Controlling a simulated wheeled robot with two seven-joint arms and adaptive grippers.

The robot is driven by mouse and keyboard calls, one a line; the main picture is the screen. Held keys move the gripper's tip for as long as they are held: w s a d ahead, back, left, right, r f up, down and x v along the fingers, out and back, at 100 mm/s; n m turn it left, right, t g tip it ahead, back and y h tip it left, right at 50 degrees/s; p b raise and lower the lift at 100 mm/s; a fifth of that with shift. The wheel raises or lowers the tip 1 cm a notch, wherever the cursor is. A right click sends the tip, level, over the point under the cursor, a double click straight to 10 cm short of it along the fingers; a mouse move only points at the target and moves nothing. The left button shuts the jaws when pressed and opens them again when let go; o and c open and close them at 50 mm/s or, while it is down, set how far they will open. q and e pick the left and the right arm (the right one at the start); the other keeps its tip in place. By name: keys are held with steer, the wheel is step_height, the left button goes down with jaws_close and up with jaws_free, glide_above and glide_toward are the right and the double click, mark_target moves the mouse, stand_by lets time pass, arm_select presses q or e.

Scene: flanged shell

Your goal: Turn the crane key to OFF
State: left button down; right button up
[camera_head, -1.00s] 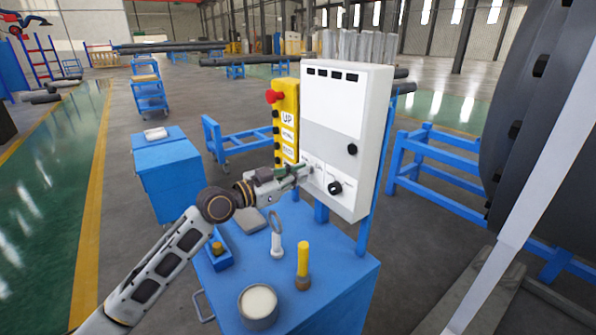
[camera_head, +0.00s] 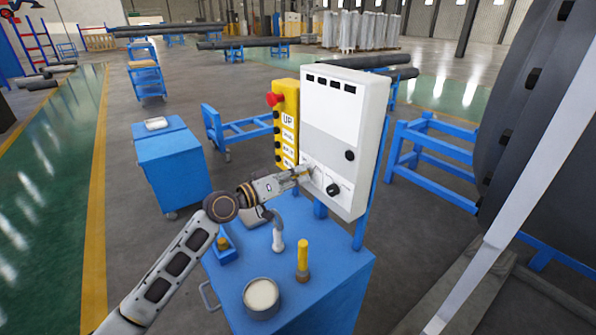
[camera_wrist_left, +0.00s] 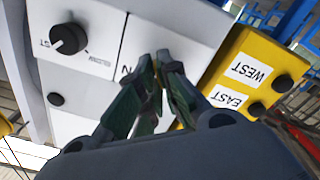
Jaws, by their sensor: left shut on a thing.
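A white control box (camera_head: 346,130) stands on the blue cart, with a black rotary knob (camera_head: 334,189) low on its front; the knob also shows in the left wrist view (camera_wrist_left: 68,39). My left gripper (camera_head: 308,170) reaches the lower left of the box front. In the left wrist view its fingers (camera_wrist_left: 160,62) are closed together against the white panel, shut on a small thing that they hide. A letter "N" shows beside the fingertips. The crane key itself cannot be made out. My right gripper is not in view.
A yellow pendant (camera_head: 286,122) with a red button hangs left of the box, close to my gripper. The blue cart top (camera_head: 325,275) holds a round tin (camera_head: 261,297), a yellow-handled tool (camera_head: 302,260) and a white-handled item (camera_head: 278,240). A large dark flanged shell (camera_head: 540,120) stands right.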

arm_select(q)
steer(key=shift+r+n+p, duration=0.1)
steer(key=shift+n+p, duration=0.2)
steer(key=shift+n, duration=0.4)
steer(key=c, duration=1.6)
jaws_free()
steer(key=shift+c, duration=0.2)
steer(key=v, duration=1.2)
